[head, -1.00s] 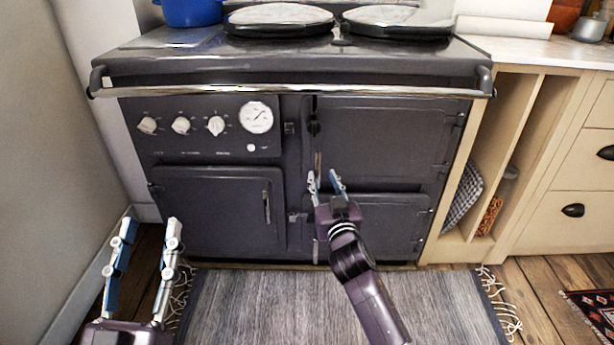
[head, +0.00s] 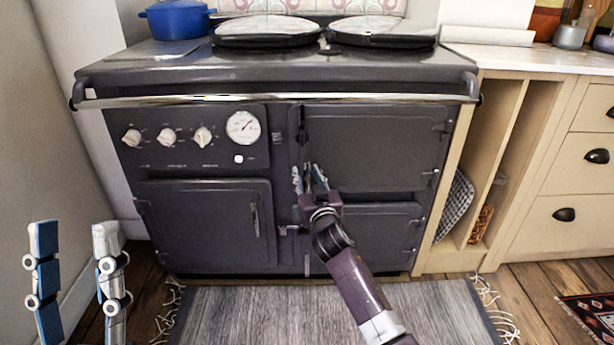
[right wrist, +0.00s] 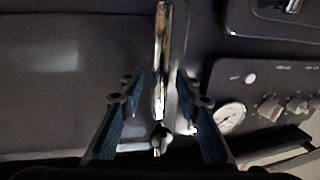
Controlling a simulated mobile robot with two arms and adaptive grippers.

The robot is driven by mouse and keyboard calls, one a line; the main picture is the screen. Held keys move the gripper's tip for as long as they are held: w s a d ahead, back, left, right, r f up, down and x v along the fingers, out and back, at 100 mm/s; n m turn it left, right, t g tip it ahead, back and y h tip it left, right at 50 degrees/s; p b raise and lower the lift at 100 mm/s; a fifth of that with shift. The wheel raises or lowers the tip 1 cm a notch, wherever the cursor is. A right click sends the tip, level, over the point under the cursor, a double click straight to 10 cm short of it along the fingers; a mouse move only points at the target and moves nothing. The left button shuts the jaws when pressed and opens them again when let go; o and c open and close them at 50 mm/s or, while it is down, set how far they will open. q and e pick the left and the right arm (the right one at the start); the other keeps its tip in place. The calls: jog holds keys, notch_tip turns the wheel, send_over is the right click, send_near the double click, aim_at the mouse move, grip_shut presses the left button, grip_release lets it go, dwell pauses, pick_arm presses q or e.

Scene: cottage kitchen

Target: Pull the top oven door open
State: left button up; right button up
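The top oven door (head: 375,147) is the dark upper right door of the range, hinged on its right side. It looks closed; I cannot tell whether there is a slight gap. Its upright chrome handle (right wrist: 161,62) is near the door's left edge. My right gripper (head: 310,176) is at the handle's lower part and hides much of it in the head view. In the right wrist view, the fingers of the right gripper (right wrist: 160,105) stand apart on both sides of the handle, with space visible on each side. My left gripper (head: 76,258) is open and empty at the lower left.
A lower right door (head: 385,235) and a lower left door (head: 205,225) are closed. A chrome rail (head: 270,98) crosses the range's front above the doors. A grey wall is at the left; cream cabinets (head: 550,180) are at the right. A grey rug (head: 330,310) lies in front.

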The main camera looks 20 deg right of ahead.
jog(key=shift+c, duration=0.4)
grip_shut()
